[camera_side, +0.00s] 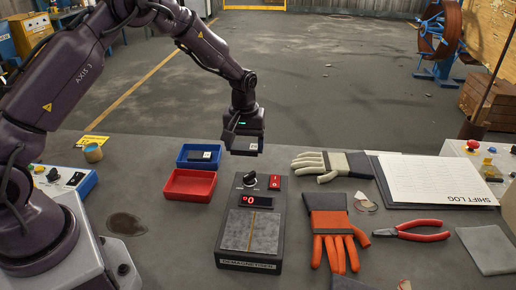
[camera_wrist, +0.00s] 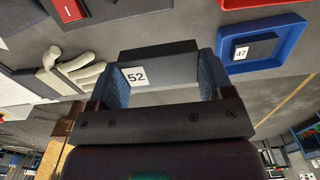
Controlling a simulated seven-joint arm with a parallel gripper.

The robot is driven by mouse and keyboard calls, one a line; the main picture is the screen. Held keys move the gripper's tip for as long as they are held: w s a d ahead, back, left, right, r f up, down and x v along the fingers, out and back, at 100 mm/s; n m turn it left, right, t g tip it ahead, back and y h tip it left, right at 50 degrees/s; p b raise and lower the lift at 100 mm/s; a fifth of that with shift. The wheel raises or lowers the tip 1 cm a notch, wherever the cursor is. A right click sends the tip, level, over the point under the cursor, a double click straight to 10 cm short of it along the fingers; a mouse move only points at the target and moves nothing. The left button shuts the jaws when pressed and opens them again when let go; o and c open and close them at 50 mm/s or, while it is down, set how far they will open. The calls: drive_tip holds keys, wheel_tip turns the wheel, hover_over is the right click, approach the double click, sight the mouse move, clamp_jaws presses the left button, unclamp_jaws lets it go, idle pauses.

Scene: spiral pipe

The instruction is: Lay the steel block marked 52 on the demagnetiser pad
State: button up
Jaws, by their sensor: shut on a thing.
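The steel block marked 52 (camera_wrist: 172,73) is between the two blue-padded fingers of my gripper (camera_wrist: 163,82) in the wrist view, its white label facing the camera. In the side view my gripper (camera_side: 246,140) holds the block (camera_side: 242,152) in the air, behind the demagnetiser and right of the blue tray. The demagnetiser pad (camera_side: 240,231) is a bare grey plate with a tan centre line. It lies nearer the side camera than the gripper, with nothing on it.
The demagnetiser has a black knob, a red switch (camera_side: 274,182) and a lit red display (camera_side: 257,197). A blue tray (camera_side: 184,163) holds a block marked 47 (camera_wrist: 240,53). An empty red tray (camera_side: 188,186) stands left. Pale (camera_side: 330,163) and orange gloves (camera_side: 333,226) lie right.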

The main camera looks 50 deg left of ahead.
drive_tip(key=s+d+r+m, duration=0.3)
drive_tip(key=s+d+r, duration=0.8)
drive_tip(key=s+d, duration=0.2)
drive_tip(key=s+d+f+n, duration=0.1)
drive_tip(key=s+f+n, duration=0.15)
drive_tip(key=s, duration=1.05)
hover_over(252, 230)
drive_tip(key=shift+n, duration=0.25)
drive_tip(key=f, duration=0.8)
drive_tip(key=shift+s+f, duration=0.2)
drive_tip(key=shift+f, duration=0.1)
drive_tip(key=shift+w+f, duration=0.15)
drive_tip(key=shift+f, duration=1.55)
drive_tip(key=shift+f, duration=0.15)
